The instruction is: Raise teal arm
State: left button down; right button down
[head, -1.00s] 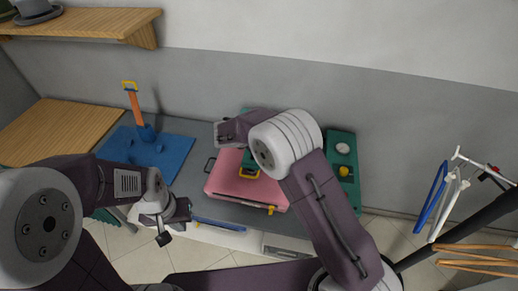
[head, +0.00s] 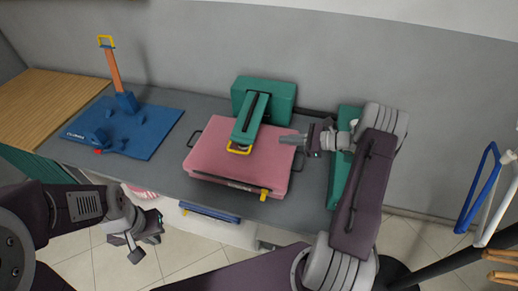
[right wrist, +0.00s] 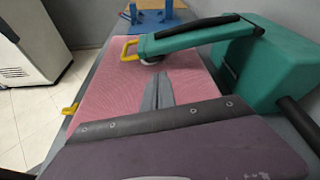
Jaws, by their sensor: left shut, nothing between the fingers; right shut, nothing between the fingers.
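The teal arm (head: 251,118) reaches from a teal housing (head: 280,95) over a pink pad (head: 220,160). It lies low over the pad, with a yellow loop handle (head: 239,150) at its near end. The right wrist view also shows the teal arm (right wrist: 200,38) and its yellow handle (right wrist: 127,48); a round grey part under the arm is at or just above the pad. My right gripper (head: 284,139) is shut and empty, over the pad's right part, pointing left and apart from the handle. My left gripper (head: 138,250) is shut and empty in front of the counter.
A blue board (head: 150,130) with an upright orange lever (head: 112,70) stands left on the grey counter (head: 185,150). A teal box (head: 340,175) is right of the pad, partly behind my right arm. Hangers (head: 480,190) hang at far right. A dark bar (head: 315,113) runs from the housing.

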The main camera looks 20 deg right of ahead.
aim_at(262, 144)
jog(key=shift+s+r, duration=0.1)
jog(key=shift+r, duration=0.05)
jog(key=shift+a, duration=0.2)
jog(key=x, duration=0.5)
jog(key=p+x, duration=0.1)
jog(key=x, duration=0.3)
jog(key=shift+w+f, duration=0.3)
jog(key=shift+w, duration=0.15)
jog(key=shift+a+r, duration=0.1)
